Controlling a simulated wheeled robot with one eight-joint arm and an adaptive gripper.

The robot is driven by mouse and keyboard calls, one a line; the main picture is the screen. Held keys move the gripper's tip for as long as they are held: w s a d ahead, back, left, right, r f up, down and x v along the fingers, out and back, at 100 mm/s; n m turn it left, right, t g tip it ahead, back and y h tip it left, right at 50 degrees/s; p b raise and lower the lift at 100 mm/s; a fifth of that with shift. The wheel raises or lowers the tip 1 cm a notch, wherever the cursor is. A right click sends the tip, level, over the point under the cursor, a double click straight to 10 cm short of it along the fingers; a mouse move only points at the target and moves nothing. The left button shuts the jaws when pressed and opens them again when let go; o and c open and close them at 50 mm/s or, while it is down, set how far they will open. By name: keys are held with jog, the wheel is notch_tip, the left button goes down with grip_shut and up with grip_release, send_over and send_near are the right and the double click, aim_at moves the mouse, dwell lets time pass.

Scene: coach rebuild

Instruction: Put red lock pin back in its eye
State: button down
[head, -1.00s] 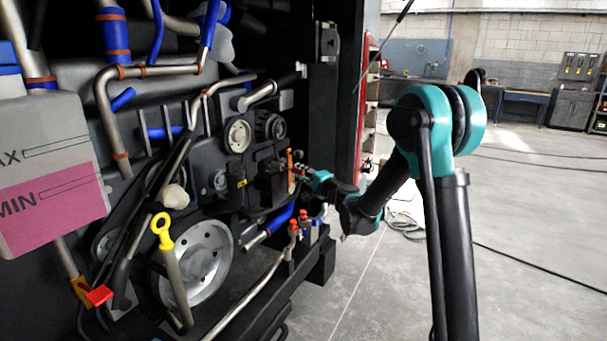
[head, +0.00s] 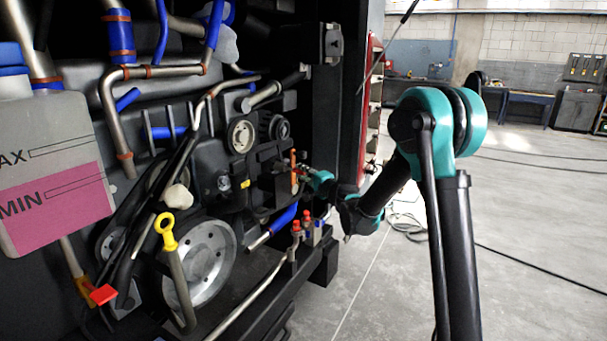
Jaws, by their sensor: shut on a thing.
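My gripper (head: 302,171) is small and far off in the head view, at the right side of the engine bay. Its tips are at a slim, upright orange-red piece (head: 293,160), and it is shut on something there. I cannot tell whether this piece is the red lock pin or a part behind the tips. The pin's eye cannot be made out at this size. A separate red tab (head: 103,294) shows at the lower left, well away from my gripper.
Pulleys (head: 241,136) and dark engine parts lie left of my gripper. Red-capped fittings (head: 296,226) stand below it. A yellow dipstick ring (head: 165,228) and a pink-filled tank (head: 55,180) are at the left. The floor (head: 400,290) to the right is open, with cables on it.

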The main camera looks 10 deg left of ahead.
jog(key=shift+w+a, duration=0.1)
jog(key=shift+a, duration=0.4)
jog(key=c, duration=1.3)
grip_release()
jog(key=shift+o, duration=0.6)
jog(key=o, duration=0.3)
jog(key=shift+v, duration=4)
